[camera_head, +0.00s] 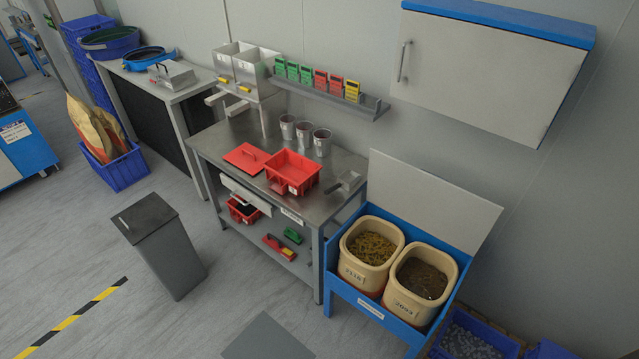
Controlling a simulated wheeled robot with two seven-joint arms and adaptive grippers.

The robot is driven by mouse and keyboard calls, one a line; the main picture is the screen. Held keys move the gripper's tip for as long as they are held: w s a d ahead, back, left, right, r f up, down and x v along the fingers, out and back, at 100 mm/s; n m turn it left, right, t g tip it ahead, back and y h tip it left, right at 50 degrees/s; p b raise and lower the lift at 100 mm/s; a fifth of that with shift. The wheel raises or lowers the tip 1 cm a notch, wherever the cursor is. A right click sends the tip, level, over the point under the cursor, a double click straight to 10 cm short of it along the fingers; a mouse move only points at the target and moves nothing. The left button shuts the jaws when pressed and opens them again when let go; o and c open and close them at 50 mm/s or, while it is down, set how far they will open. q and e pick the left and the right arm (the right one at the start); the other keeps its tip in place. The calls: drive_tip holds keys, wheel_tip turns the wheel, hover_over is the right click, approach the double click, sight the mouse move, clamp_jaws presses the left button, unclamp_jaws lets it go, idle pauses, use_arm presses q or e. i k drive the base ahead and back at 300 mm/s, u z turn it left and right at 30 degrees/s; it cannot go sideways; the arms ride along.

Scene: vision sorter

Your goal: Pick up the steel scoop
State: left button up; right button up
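The steel scoop (350,181) lies on the right end of the steel workbench (225,139), close to its right edge. It looks grey and metallic, with its handle pointing down-left. It is small in the picture, so its exact shape is hard to make out. A red crate (292,174) stands to its left, apart from it. Neither of my grippers shows in the head view.
Cups (322,142) stand behind the crate; a red lid (246,158) lies left of it. A blue stand (375,311) with two tubs, its lid (432,205) raised, is right of the bench. A grey bin (160,245) stands front left. Floor before the bench is mostly clear.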

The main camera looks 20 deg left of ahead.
sight(349, 178)
drive_tip(key=u, duration=0.85)
drive_tip(key=i, duration=0.75)
drive_tip(key=z, duration=0.95)
